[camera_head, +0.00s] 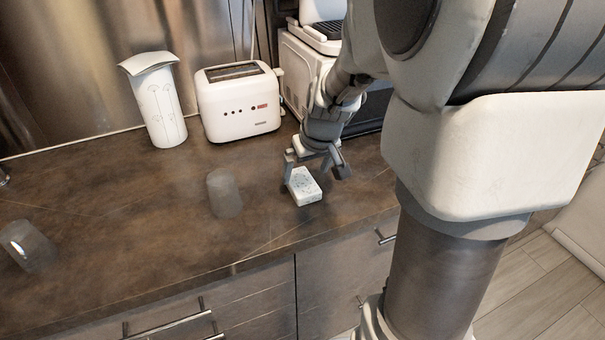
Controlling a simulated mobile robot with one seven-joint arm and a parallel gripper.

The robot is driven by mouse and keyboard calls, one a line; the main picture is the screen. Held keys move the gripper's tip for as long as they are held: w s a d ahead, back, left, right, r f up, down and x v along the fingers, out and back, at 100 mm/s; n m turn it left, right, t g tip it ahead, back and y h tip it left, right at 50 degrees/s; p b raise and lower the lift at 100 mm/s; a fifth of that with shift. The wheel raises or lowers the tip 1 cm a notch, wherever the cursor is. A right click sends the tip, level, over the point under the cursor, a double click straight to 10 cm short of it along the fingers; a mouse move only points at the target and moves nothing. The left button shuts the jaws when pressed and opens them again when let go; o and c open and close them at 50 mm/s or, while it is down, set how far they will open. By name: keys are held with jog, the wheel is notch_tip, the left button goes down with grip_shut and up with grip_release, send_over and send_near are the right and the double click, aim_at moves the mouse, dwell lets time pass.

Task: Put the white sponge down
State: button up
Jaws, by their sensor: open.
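The white sponge (304,187) is a small pale block with faint markings on top. It lies on the brown countertop (150,215), or very close to it; I cannot tell if there is a small gap below. My gripper (316,172) points down over the sponge's far end. Its fingers are apart, one at the sponge's left side and one off to its right. The far end of the sponge is partly hidden by the gripper.
A grey translucent cup (224,193) stands left of the sponge, and another lies tipped (27,246) at the far left. A white toaster (238,101), a paper-covered cylinder (156,100) and a white appliance (305,72) stand behind. The counter's front edge is near the sponge.

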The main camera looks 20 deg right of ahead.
jog(key=s+a+r+p, duration=0.1)
jog(key=s+a+r, duration=0.4)
jog(key=s+r, duration=0.4)
jog(key=s+a+r+t, duration=0.1)
jog(key=s+a+r, duration=0.2)
jog(key=s, duration=0.7)
jog(key=shift+a+r, duration=0.15)
jog(key=shift+a, duration=0.55)
jog(key=shift+r, duration=0.1)
